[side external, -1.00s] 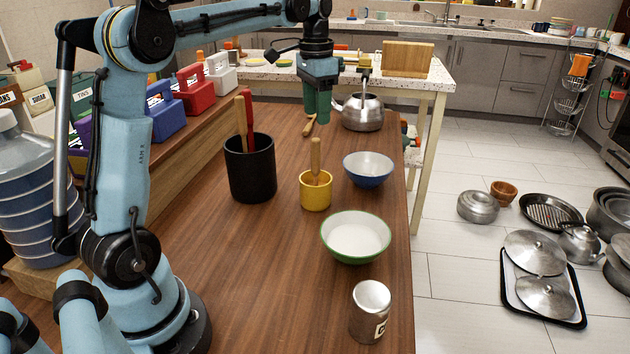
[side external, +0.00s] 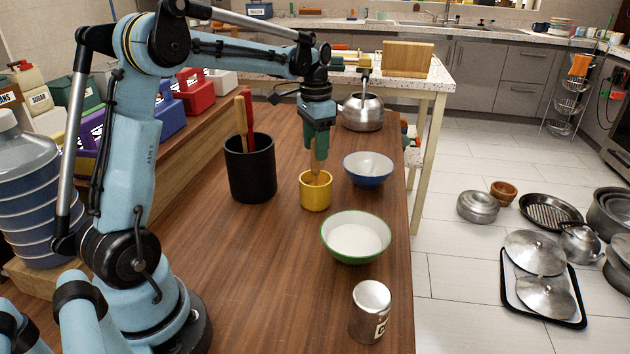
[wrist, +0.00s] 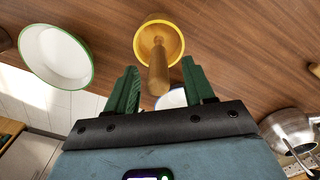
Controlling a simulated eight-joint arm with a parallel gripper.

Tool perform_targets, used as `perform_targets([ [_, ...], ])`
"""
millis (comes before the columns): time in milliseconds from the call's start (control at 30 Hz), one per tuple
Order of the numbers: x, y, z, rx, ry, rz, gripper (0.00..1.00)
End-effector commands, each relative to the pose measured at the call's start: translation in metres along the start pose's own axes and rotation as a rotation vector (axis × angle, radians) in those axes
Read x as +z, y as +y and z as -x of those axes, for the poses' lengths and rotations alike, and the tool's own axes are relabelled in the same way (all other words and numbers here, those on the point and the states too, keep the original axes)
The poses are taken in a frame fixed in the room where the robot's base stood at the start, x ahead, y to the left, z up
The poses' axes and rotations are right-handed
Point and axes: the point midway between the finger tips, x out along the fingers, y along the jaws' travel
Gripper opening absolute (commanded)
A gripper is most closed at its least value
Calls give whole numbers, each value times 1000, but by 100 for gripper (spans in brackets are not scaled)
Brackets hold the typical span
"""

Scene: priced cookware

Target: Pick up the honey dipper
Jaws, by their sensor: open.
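The honey dipper (wrist: 158,72) looks like the wooden stick standing in a small yellow pot (side external: 315,197). The wrist view shows its rounded head inside the pot (wrist: 176,30) and its handle pointing toward me. My gripper (side external: 316,157) is open, pointing down over the pot. In the wrist view, its green fingers (wrist: 160,68) lie on either side of the handle, with gaps showing. In the side view, the fingers overlap the upper handle (side external: 316,167). I cannot tell whether either finger touches it.
A black crock (side external: 250,170) with utensils stands left of the pot. A blue bowl (side external: 368,170) is close on the right, and a green-rimmed bowl (side external: 356,238) and a can (side external: 370,312) are nearer the camera. A kettle (side external: 363,112) stands behind.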

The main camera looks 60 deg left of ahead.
Motion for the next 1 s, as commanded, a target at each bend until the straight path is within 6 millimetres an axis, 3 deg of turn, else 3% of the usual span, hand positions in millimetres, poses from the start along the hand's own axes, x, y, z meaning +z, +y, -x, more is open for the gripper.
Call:
perform_targets([
  [200,0,2,-28,0,0,0,53],
  [533,0,2,-34,0,0,0,53],
  [900,0,2,-34,0,0,0,0],
  [1000,0,2,-34,0,0,0,0],
])
